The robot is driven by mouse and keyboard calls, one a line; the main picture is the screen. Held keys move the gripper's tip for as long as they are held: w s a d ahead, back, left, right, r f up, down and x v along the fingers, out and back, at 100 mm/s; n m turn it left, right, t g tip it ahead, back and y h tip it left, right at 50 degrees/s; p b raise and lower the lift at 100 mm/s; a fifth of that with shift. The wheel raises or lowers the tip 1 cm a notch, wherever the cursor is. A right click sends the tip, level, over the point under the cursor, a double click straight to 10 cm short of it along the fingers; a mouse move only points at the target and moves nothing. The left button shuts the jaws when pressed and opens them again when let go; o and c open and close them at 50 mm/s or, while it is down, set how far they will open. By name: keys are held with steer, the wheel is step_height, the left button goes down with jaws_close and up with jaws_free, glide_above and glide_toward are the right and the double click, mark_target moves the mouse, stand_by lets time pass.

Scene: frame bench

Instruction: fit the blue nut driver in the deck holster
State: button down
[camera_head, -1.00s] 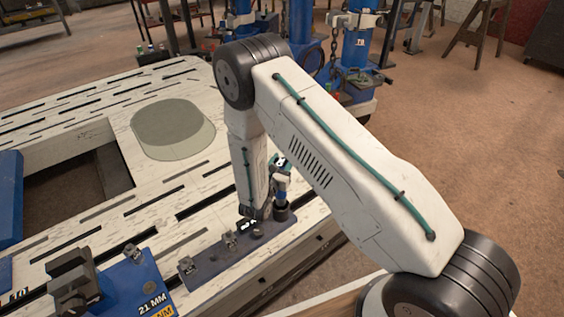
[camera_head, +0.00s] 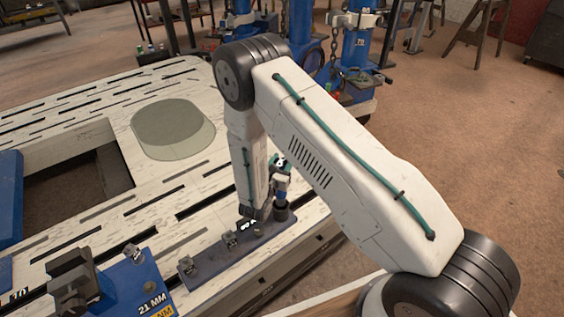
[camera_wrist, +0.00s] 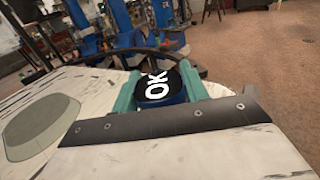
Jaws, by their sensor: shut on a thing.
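The blue nut driver (camera_head: 281,194) stands upright in the head view, with a dark cap marked in white. In the wrist view its round black cap (camera_wrist: 157,84) reads OK, above a blue body. My gripper (camera_wrist: 160,93) is shut on it, one teal finger on each side. The deck holster (camera_head: 210,262) is a dark strip along the deck edge. A dark round cup (camera_head: 282,212) stands at its far end, directly below the driver. The driver's lower end meets or overlaps the cup in the picture; how deep it sits, I cannot tell.
The pale slotted deck (camera_head: 190,165) has a rectangular opening (camera_head: 75,185) and a grey-green disc (camera_head: 172,125). Small clips (camera_head: 230,240) stand on the strip. A blue block marked 21 MM (camera_head: 135,285) is at the near left. Blue posts (camera_head: 360,50) stand behind.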

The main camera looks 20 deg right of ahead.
steer(key=shift+f, duration=4.4)
steer(key=c, duration=0.7)
jaws_free()
steer(key=shift+f, duration=0.1)
steer(key=v, duration=0.7)
steer(key=shift+s+a, duration=0.25)
steer(key=shift+s, duration=0.05)
